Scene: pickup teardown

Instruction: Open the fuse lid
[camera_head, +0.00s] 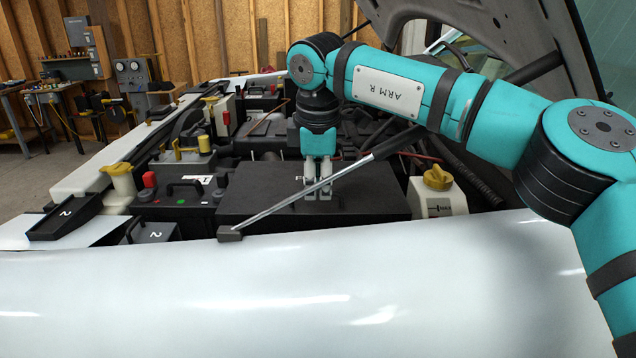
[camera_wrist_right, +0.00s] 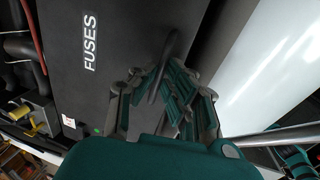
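The fuse lid (camera_head: 262,190) is a flat dark panel on top of a box in the engine bay. In the right wrist view the lid (camera_wrist_right: 105,75) bears the white word FUSES and lies flat. A thin dark curved handle (camera_wrist_right: 173,45) stands up from it. My right gripper (camera_head: 318,192) points straight down over the lid. In the right wrist view its fingers (camera_wrist_right: 165,85) converge with the handle between them and look shut on it. The exact contact is partly hidden in shadow. My left gripper is in neither view.
A metal prop rod (camera_head: 290,205) slants in front of the lid, close to my right gripper. A white reservoir with a yellow cap (camera_head: 438,178) stands right of the lid. The battery (camera_head: 178,195) is on the left. The white front body panel (camera_head: 250,290) is clear.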

